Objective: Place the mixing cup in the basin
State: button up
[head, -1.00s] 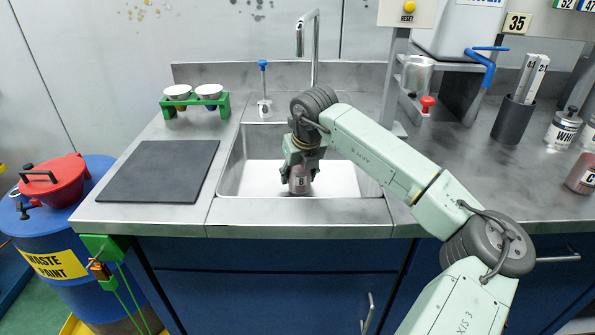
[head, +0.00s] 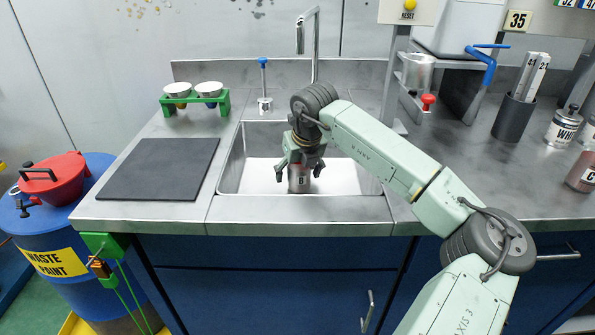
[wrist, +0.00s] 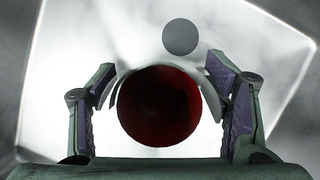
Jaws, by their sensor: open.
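The mixing cup (head: 299,179) is a brownish metal cup with a small dark label, standing upright in the basin (head: 345,177) of the sink. In the wrist view the cup (wrist: 158,105) shows from above as a round dark-red opening, with the pale basin floor (wrist: 110,35) around it. My gripper (head: 299,177) is open, with its fingers apart on either side of the cup. In the wrist view gaps show between the gripper's fingers (wrist: 160,100) and the cup.
The tap (head: 307,40) stands behind the basin. A dark mat (head: 160,170) lies left of it, and a green rack (head: 195,101) with two white-topped cups stands at the back left. A blue-handled tool (head: 264,85) stands behind the basin. A clear vessel with a red knob (head: 417,75) is at right.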

jog(key=b+v, duration=0.1)
jog(key=v, duration=1.1)
jog(key=shift+f, duration=0.1)
dwell(0.9)
